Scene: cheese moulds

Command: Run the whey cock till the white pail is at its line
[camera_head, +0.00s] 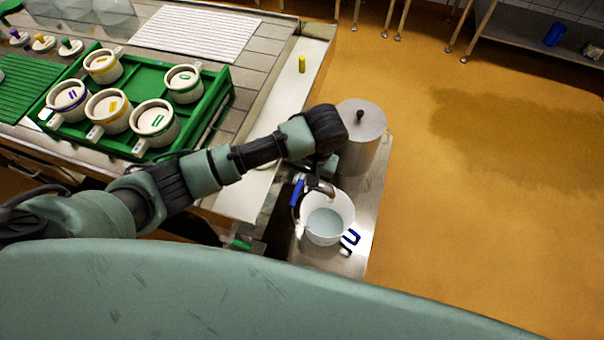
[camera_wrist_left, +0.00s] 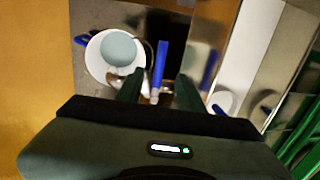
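The white pail (camera_head: 341,207) stands below the whey cock's curved metal spout (camera_head: 322,187) and holds pale bluish liquid. I cannot make out its line or a falling stream. The cock's blue lever (camera_head: 296,193) is left of the spout. In the left wrist view the pail (camera_wrist_left: 94,65) is at the upper left and the lever (camera_wrist_left: 161,62) near the centre. My left gripper (camera_wrist_left: 159,88) is open, its two dark fingers apart on either side of the lever, with gaps showing. In the head view my wrist hides most of it. My right gripper is not in view.
A lidded metal cylinder (camera_head: 365,140) stands behind the pail on the same metal shelf (camera_head: 372,215). A green tray (camera_head: 95,137) with several cheese moulds sits on the table at left. A yellow peg (camera_head: 302,65) stands on the table's right strip. Orange floor is clear at right.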

